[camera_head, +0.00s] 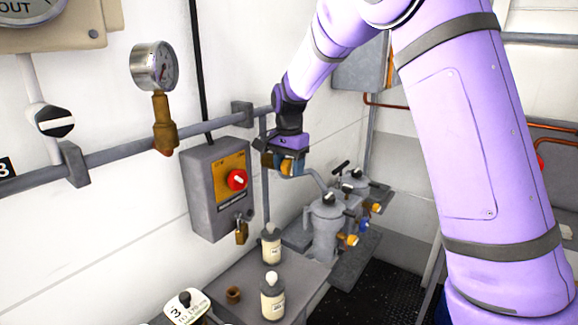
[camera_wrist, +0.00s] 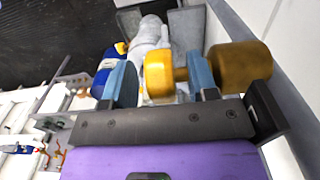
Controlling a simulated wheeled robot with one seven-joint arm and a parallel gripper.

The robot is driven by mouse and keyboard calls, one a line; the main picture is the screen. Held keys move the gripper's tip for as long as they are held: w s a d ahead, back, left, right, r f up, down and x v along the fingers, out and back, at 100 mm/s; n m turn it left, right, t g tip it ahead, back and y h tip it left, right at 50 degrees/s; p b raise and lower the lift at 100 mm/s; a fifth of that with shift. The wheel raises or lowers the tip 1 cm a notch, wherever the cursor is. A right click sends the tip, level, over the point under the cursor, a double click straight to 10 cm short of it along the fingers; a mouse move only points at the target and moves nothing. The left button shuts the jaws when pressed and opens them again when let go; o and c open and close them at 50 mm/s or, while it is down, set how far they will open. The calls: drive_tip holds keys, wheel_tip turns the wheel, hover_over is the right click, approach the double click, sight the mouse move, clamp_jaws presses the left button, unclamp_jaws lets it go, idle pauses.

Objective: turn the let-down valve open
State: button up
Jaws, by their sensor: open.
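My gripper (camera_head: 287,165) is open beside the wall pipe, at the end of my purple arm. In the wrist view my gripper (camera_wrist: 162,80) has its two blue fingers apart. A yellow knob (camera_wrist: 159,72) lies between them, nearer the right finger, with a gap to the left finger. A stem links the knob to a thicker brass cylinder (camera_wrist: 240,66) beyond the right finger. In the head view an orange-yellow part (camera_head: 288,167) shows at the fingers. No label shows which part is the let-down valve, and I cannot tell whether the knob touches a finger.
A grey switch box (camera_head: 209,192) with a red knob and padlock is on the wall to the left. A pressure gauge (camera_head: 153,66) stands on the pipe. Two bottles (camera_head: 271,245) (camera_head: 272,297) stand on a grey bench. Grey canisters (camera_head: 327,228) with orange knobs stand behind.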

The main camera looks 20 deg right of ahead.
drive_tip(key=c, duration=0.9)
drive_tip(key=shift+a+t+h, duration=0.1)
drive_tip(key=shift+t+h, duration=0.4)
drive_tip(key=shift+h, duration=0.2)
drive_tip(key=shift+t+h, duration=0.4)
drive_tip(key=shift+h, duration=0.1)
drive_tip(key=o, duration=0.9)
